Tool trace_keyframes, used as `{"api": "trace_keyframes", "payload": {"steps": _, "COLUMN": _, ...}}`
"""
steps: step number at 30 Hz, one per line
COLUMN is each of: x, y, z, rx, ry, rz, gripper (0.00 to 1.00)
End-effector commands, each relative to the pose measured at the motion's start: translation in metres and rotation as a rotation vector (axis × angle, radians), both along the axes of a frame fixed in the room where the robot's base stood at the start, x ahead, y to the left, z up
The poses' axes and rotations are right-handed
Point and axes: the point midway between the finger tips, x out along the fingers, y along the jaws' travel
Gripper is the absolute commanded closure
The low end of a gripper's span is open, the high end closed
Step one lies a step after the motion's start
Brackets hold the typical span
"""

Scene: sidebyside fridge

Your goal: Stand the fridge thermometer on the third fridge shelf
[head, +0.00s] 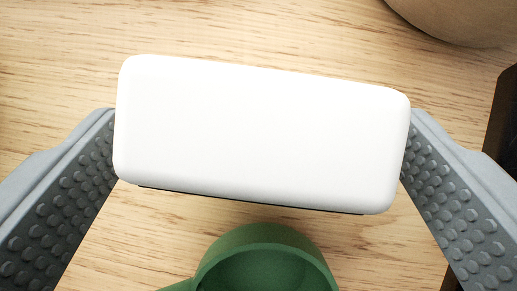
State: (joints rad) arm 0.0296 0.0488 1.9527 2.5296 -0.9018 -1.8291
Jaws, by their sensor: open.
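A white rounded block, which looks like the fridge thermometer (262,133), fills the middle of the head view, seen from above over a light wood surface. It lies slightly slanted, its right end lower in the picture. A thin dark strip shows along its lower edge. My gripper (260,150) is open, with one grey studded finger at each end of the block. The finger tips come very close to its ends; I cannot tell whether they touch. The fridge and its third shelf are not in view.
The wood surface (60,60) is bare at the upper left. A green round cup-like thing (264,240) stands just below the block. A tan round object (465,18) is at the upper right corner, and a dark object (505,125) is at the right edge.

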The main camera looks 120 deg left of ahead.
Motion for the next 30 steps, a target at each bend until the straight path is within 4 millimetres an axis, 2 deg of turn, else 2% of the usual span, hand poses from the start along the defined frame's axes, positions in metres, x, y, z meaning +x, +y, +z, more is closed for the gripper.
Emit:
{"api": "trace_keyframes", "payload": {"steps": 9, "x": -0.017, "y": 0.029, "z": 0.053, "rx": 0.000, "ry": -0.003, "rz": 0.002, "gripper": 0.11}}
{"api": "trace_keyframes", "payload": {"steps": 15, "x": -0.025, "y": 0.041, "z": 0.075, "rx": -0.001, "ry": -0.001, "rz": 0.001, "gripper": 0.11}}
{"api": "trace_keyframes", "payload": {"steps": 30, "x": -0.029, "y": 0.044, "z": 0.087, "rx": -0.010, "ry": -0.014, "rz": -0.001, "gripper": 0.11}}
